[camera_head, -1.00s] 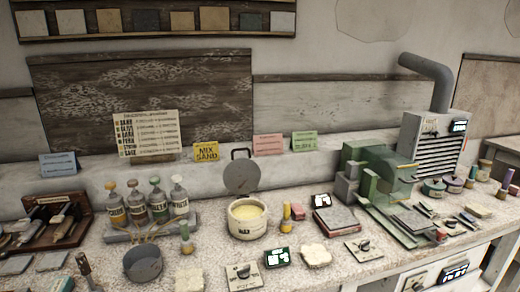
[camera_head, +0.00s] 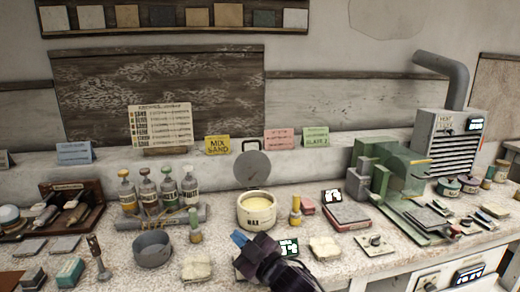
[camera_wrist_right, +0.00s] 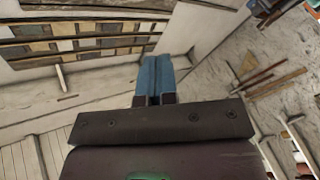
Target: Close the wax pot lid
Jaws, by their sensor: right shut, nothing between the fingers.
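The wax pot (camera_head: 256,209) is a cream round pot with yellow wax, standing on the speckled counter in the head view. Its round grey lid (camera_head: 252,171) stands upright at the pot's back rim, open, with a dark handle on top. My right gripper (camera_head: 238,238) comes in from the bottom, with blue fingertips shut and empty. It is in front of the pot, slightly left, and apart from the lid. In the right wrist view the blue fingers (camera_wrist_right: 154,78) are together with nothing between them; neither pot nor lid is clear there. My left gripper is not in view.
A dark bowl (camera_head: 153,249) and a rack of bottles (camera_head: 160,216) stand left of the pot. A yellow-topped bottle (camera_head: 295,211) is close on its right. A yellow card (camera_head: 217,145) stands behind. A green machine (camera_head: 385,175) is farther right.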

